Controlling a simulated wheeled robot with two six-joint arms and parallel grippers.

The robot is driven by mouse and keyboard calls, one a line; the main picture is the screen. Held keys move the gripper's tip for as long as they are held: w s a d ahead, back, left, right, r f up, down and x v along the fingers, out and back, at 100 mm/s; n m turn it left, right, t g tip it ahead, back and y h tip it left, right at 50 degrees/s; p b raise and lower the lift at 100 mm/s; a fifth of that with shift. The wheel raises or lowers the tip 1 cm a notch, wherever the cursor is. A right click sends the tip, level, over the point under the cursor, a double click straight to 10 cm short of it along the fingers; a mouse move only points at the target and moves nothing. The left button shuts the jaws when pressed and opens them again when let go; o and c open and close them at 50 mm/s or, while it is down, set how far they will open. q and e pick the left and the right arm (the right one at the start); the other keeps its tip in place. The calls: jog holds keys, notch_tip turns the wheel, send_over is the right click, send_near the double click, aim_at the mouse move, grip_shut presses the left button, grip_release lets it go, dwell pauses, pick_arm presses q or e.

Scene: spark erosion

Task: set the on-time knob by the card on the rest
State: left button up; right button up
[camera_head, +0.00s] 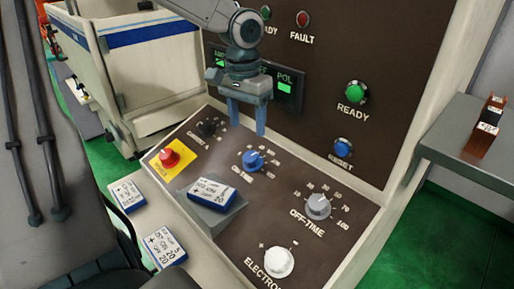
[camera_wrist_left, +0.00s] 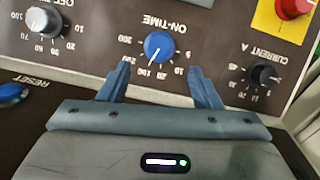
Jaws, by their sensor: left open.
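The blue on-time knob (camera_head: 250,160) sits on the sloped brown control panel (camera_head: 290,205). It also shows in the left wrist view (camera_wrist_left: 158,46), with a numbered scale around it; its exact setting is hard to read. My left gripper (camera_head: 248,128) is open and empty, pointing down just above the knob. In the left wrist view its fingertips (camera_wrist_left: 158,68) are spread to either side of the knob, apart from it. A blue-and-white card (camera_head: 212,194) lies on the grey rest (camera_head: 215,222); its writing is too small to read surely. My right gripper is out of view.
Two more cards (camera_head: 127,195) (camera_head: 164,248) lie on the ledge left of the panel. A red button (camera_head: 169,158), a black current knob (camera_head: 207,127), a grey off-time knob (camera_head: 318,206) and a white electrode knob (camera_head: 279,262) surround the on-time knob.

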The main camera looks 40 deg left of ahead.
pick_arm(q)
send_over(250, 157)
jog(key=f, duration=0.5)
jog(key=shift+s+a+f, duration=0.1)
jog(key=shift+s+a, duration=0.05)
jog(key=shift+a, duration=0.05)
jog(key=f, duration=0.3)
jog(key=shift+w+f, duration=0.3)
jog(key=shift+s+f, duration=0.1)
jog(key=shift+f, duration=0.1)
jog(key=shift+d+f, duration=0.1)
jog(key=shift+c, duration=0.2)
jog(key=c, duration=0.8)
jog(key=shift+c, duration=0.8)
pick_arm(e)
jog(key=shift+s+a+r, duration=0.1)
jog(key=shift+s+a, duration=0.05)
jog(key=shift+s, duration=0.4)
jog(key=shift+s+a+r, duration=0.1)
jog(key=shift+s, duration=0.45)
